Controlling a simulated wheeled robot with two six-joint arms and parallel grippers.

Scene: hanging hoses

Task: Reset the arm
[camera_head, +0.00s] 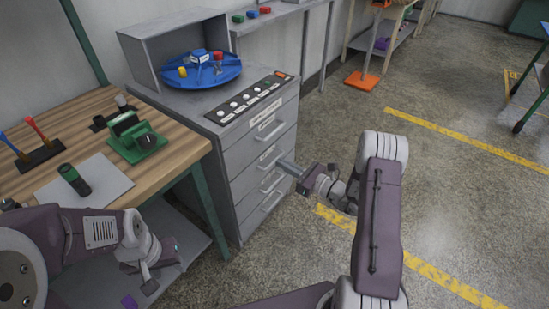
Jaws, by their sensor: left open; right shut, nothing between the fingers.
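My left arm comes in from the lower left. Its gripper (150,284) is below the front edge of the wooden workbench (185,165), pointing down and open, with nothing seen in it. My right arm rises from the bottom right and bends left at its elbow. Its gripper (284,166) is shut and empty, pointing left in front of the grey drawer cabinet (228,165). Its tip overlaps the drawer fronts in the picture, and I cannot tell if it touches them.
A blue turntable (228,76) and a button panel (245,98) are on the cabinet. The bench holds a green device (135,138), a dark green cylinder (72,178) and red and blue-handled tools (35,127). An orange-based stand (362,80) is behind.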

